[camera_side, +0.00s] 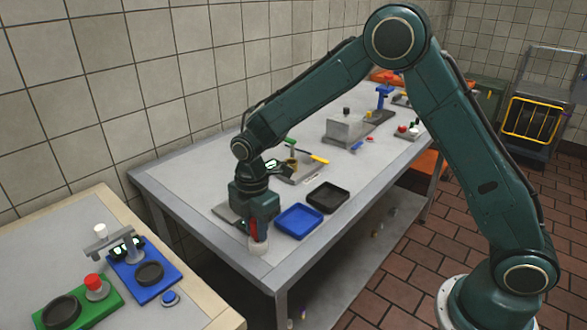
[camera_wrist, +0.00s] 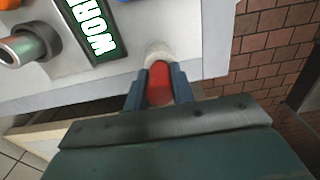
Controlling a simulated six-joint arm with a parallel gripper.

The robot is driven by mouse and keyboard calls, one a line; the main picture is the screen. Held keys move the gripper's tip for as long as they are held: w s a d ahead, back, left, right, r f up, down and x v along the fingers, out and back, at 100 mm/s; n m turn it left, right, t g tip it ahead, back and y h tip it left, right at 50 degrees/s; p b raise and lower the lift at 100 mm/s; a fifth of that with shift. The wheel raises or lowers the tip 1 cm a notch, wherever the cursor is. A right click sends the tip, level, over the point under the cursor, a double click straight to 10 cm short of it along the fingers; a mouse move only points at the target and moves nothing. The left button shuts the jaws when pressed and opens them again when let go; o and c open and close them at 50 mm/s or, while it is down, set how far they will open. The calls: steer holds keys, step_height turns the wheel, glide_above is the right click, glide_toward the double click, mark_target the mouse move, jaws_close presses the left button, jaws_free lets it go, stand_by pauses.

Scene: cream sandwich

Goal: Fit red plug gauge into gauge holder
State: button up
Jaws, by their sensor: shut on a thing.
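In the side view my gripper (camera_side: 259,231) points down near the front left corner of the grey table. It is shut on the red plug gauge (camera_side: 257,238), whose upper part is between the fingers. The red plug (camera_wrist: 160,84) also shows between the blue-grey fingers in the wrist view. A small round cream piece (camera_side: 258,248), likely the gauge holder, is directly at the plug's lower end near the table edge; it also shows in the wrist view (camera_wrist: 157,50). I cannot tell whether the plug is inside it, touching it or just above it.
A blue tray (camera_side: 298,221) and a black tray (camera_side: 328,197) lie right of my gripper. A metal cylinder (camera_wrist: 24,46) and a dark lettered plate (camera_wrist: 88,30) show in the wrist view. A grey block (camera_side: 345,130) stands farther back. The table edge is close.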

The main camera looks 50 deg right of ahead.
steer(key=shift+f, duration=0.3)
steer(key=o, duration=1.1)
steer(key=shift+c, duration=0.2)
steer(key=shift+r, duration=0.15)
step_height(320, 180, up, 14)
steer(key=shift+f, duration=0.2)
